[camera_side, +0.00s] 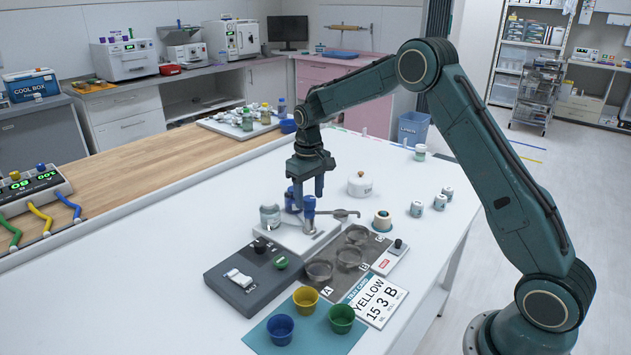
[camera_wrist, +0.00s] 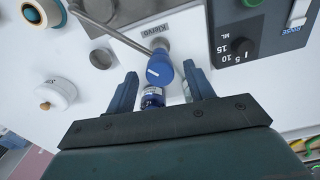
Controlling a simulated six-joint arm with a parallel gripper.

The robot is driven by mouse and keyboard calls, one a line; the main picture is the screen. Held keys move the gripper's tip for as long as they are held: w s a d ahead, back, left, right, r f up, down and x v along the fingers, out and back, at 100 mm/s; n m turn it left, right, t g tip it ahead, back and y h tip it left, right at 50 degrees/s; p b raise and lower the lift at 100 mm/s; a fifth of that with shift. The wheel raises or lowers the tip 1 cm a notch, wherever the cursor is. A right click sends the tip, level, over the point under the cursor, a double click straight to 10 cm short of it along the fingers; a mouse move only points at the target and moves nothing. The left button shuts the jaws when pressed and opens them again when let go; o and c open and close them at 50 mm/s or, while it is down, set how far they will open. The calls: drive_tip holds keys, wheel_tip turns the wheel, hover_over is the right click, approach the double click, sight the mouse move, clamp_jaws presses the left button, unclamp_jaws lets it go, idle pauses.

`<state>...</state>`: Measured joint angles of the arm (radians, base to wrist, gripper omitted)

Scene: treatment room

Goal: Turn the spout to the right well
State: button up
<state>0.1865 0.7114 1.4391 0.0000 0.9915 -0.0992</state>
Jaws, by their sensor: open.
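The spout (camera_side: 337,212) is a thin metal arm on a post with a blue top (camera_side: 309,204). In the side view it points right, toward the far end of the dark mat (camera_side: 337,243). In the wrist view the spout (camera_wrist: 103,24) runs to the upper left from the blue top (camera_wrist: 159,73). Three round clear wells stand on the mat: a near one (camera_side: 318,271) by the letter A, a middle one (camera_side: 349,258) and a far one (camera_side: 357,234). My gripper (camera_side: 308,190) is open above the post. In the wrist view its fingers (camera_wrist: 162,90) straddle the blue top's near side.
A jar (camera_side: 270,217) stands left of the post. A grey control box (camera_side: 235,290) and coloured cups (camera_side: 305,299) lie nearer. A white lidded pot (camera_side: 360,185) and a tan-topped cup (camera_side: 382,221) stand to the right.

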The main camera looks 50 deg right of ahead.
wheel_tip(320, 180, up, 13)
idle(0.6)
drive_tip(key=shift+r, duration=0.1)
drive_tip(key=s+a+r+t, duration=0.1)
drive_tip(key=s+a+r, duration=0.2)
drive_tip(key=s+r, duration=0.35)
drive_tip(key=s+a+r+t, duration=0.2)
drive_tip(key=s+a+r, duration=0.15)
drive_tip(key=s, duration=0.65)
drive_tip(key=s+a+f+t, duration=0.1)
drive_tip(key=s+f, duration=0.2)
drive_tip(key=s, duration=0.6)
drive_tip(key=s+a+f+n+t, duration=0.1)
drive_tip(key=s+a+f, duration=0.1)
drive_tip(key=s, duration=0.7)
drive_tip(key=shift+s+a+f+t, duration=0.25)
drive_tip(key=shift+s+f+t, duration=0.1)
drive_tip(key=shift+f, duration=0.1)
drive_tip(key=shift+w, duration=0.1)
drive_tip(key=shift+c, duration=0.3)
